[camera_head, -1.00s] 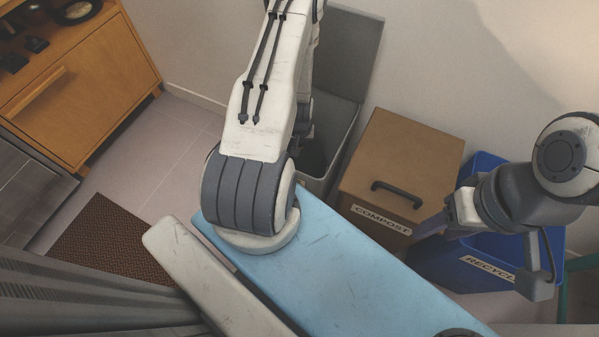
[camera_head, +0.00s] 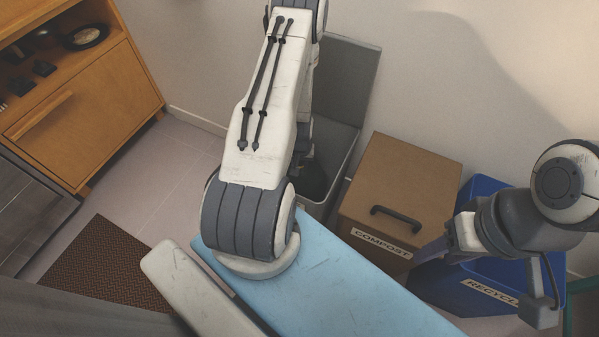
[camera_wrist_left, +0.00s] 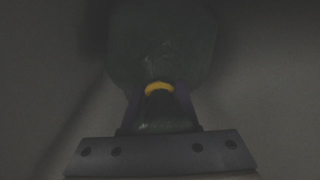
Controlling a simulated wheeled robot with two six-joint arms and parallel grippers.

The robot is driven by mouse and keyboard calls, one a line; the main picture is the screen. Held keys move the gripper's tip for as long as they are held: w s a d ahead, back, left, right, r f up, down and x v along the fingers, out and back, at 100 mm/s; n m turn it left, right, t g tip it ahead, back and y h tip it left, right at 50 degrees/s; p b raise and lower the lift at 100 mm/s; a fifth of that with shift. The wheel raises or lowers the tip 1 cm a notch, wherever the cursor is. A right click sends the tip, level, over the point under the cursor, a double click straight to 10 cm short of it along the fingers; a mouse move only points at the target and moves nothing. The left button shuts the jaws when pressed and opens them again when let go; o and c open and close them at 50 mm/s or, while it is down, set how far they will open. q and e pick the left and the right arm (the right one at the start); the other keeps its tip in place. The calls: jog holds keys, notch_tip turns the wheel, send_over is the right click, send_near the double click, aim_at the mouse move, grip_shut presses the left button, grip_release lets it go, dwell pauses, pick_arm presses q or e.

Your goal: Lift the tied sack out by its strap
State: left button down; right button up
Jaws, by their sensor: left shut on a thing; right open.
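The dark sack (camera_wrist_left: 160,45) fills the upper middle of the left wrist view, dim and blurred. Its yellow strap (camera_wrist_left: 159,88) shows between the fingers of my left gripper (camera_wrist_left: 160,105), which is shut on it. In the head view a dark part of the sack (camera_head: 312,178) shows inside the open grey bin (camera_head: 343,165), beside my left arm. That arm hides the left gripper and most of the bin's opening there. My right gripper (camera_head: 482,282) is open and empty, above the blue recycling bin.
A brown compost box (camera_head: 405,185) with a black handle stands right of the grey bin, then the blue recycling bin (camera_head: 485,187). The grey bin's raised lid (camera_head: 350,75) is against the wall. A wooden cabinet (camera_head: 85,115) and brown mat (camera_head: 105,265) are at left, with bare floor between.

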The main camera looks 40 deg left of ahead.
pick_arm(q)
notch_tip(320, 180, up, 8)
jog(key=shift+f+p, duration=0.25)
jog(key=shift+p, duration=0.95)
jog(key=shift+r+p, duration=1.4)
jog(key=shift+r, duration=0.15)
